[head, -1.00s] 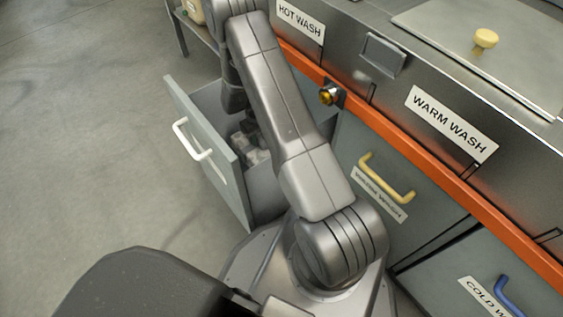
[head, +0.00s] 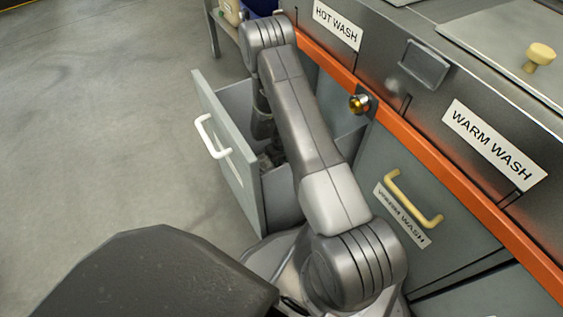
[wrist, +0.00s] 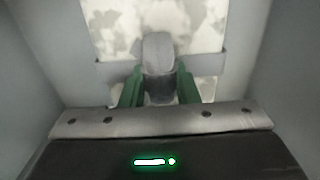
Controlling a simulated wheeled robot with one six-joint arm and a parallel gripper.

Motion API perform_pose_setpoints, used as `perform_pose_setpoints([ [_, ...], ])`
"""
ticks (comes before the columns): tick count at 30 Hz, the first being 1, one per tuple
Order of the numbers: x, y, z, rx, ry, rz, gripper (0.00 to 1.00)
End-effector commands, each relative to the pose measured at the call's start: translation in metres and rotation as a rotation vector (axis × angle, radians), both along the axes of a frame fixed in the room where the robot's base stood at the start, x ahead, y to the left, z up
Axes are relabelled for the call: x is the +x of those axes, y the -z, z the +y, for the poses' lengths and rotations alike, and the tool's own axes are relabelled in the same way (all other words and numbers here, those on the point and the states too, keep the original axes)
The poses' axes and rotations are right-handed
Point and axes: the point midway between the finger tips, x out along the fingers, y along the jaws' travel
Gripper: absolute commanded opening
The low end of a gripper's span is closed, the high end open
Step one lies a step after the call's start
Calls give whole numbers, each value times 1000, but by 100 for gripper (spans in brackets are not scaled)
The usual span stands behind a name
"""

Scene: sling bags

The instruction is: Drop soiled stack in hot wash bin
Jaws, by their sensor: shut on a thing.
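The hot wash bin (head: 245,185) is a grey drawer with a white handle, pulled open below the HOT WASH sign (head: 337,25). My forearm reaches down into it. In the wrist view, my gripper (wrist: 159,70), with green fingers, is shut on a grey grip on top of the soiled stack (wrist: 115,30). The stack is whitish with grey blotches, with a grey band across it. Bin walls rise on both sides of it. In the head view only a dark bit of the stack shows inside the bin; my arm hides the rest. I cannot tell whether it touches the bin floor.
The closed warm wash drawer (head: 385,225) with a yellow handle is to the right. An orange rail (head: 410,145) and a brass knob (head: 359,103) run along the counter front. A low shelf with a container (head: 232,12) stands behind. The floor (head: 100,110) at left is clear.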

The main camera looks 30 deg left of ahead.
Motion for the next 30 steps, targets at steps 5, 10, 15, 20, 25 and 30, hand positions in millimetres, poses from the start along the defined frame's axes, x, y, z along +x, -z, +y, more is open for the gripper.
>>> perform_pose_setpoints([
  [5,1,-2,1,2,0,-1,0],
  [10,0,4,1,2,0,-1,0],
  [15,1,9,1,2,0,-1,0],
  [20,0,10,1,2,0,-1,0],
  [25,0,10,0,1,0,0,50],
  [30,0,10,0,1,0,0,50],
])
